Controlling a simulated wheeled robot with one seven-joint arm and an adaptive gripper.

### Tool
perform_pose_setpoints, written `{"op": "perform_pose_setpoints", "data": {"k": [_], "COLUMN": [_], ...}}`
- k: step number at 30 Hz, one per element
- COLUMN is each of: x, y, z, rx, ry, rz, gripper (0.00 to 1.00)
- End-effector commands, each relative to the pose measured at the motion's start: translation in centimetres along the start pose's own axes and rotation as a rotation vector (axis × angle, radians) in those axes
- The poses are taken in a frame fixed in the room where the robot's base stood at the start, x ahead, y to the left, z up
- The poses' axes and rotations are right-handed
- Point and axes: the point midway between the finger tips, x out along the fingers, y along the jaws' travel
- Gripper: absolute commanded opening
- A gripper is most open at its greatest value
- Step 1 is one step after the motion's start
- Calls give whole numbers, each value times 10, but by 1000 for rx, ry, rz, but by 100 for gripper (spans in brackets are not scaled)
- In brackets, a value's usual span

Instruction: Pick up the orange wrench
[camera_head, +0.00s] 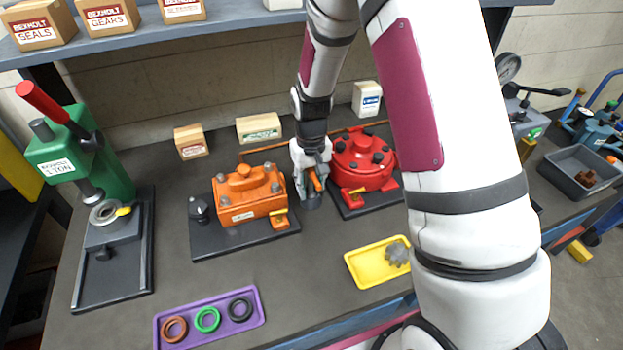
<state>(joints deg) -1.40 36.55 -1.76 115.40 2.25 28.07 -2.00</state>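My gripper (312,188) points down between the orange motor and the red motor, low over the bench. A small orange piece (316,181) shows at its fingers; it may be part of the orange wrench, but it is too small to tell. I cannot tell whether the fingers are open or shut on it. No full wrench shape is clear elsewhere. The orange motor (249,194) sits on a dark base plate left of my gripper. The red motor (361,160) sits on another plate to its right, partly hidden by my arm.
A green press (85,160) with a red lever stands at the left. A purple tray (256,302) holds three rings. A yellow tray (363,268) holds a grey gear. Small boxes (190,141) stand at the back, under a shelf. My arm hides much of the right.

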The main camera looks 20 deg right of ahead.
Motion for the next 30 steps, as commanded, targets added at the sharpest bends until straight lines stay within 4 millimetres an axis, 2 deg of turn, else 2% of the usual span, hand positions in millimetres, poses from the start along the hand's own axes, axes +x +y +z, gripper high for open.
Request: {"op": "perform_pose_setpoints", "data": {"k": [5,9,10,23,30], "x": [0,0,0,-2,-18], "y": [0,0,0,0,0], "z": [0,0,0,0,-2], "rx": [0,0,0,0,0], "ry": [0,0,0,1,3], "rz": [0,0,0,0,0], "gripper": [34,2,0,0,0]}}
